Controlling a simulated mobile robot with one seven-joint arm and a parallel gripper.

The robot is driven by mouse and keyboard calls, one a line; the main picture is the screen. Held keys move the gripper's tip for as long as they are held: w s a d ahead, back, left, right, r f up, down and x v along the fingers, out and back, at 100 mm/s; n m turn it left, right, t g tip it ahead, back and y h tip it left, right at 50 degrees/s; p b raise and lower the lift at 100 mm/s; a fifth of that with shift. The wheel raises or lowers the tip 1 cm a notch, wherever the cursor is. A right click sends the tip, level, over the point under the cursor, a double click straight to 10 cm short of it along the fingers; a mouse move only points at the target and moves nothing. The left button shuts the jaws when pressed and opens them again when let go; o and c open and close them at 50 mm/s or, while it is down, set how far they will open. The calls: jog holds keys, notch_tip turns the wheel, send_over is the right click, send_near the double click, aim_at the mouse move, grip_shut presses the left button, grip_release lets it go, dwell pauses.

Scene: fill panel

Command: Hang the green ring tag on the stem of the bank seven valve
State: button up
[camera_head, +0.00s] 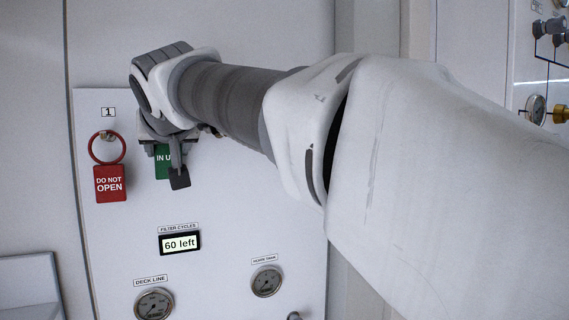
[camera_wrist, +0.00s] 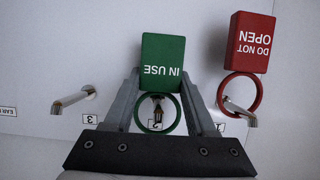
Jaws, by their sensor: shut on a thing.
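My gripper (camera_head: 172,168) is shut on the green tag (camera_head: 162,162), close to the white panel. In the wrist view the green tag (camera_wrist: 163,62), reading "IN USE", sits between the two fingers (camera_wrist: 162,82). Its green ring (camera_wrist: 174,123) hangs toward the wrist, in line with a metal peg (camera_wrist: 157,103) and the label 2, which show through it. I cannot tell whether the ring is around that peg or only in front of it. In the head view my fingers hide part of the tag. No label seven is readable in either view.
A red "DO NOT OPEN" tag (camera_head: 110,183) hangs by its ring on peg 1, beside my gripper. A bare peg (camera_wrist: 72,99) labelled 3 is on the other side. A filter display (camera_head: 180,242) and gauges are below. A second panel (camera_head: 510,85) with valves is at right.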

aim_at(170, 165)
notch_tip(170, 165, down, 3)
jog(key=shift+d+r+b, duration=0.1)
jog(key=shift+d+b, duration=0.05)
jog(key=shift+b, duration=0.3)
jog(key=shift+s, duration=0.1)
jog(key=shift+f, duration=0.25)
jog(key=o, duration=1.3)
jog(key=shift+r, duration=0.1)
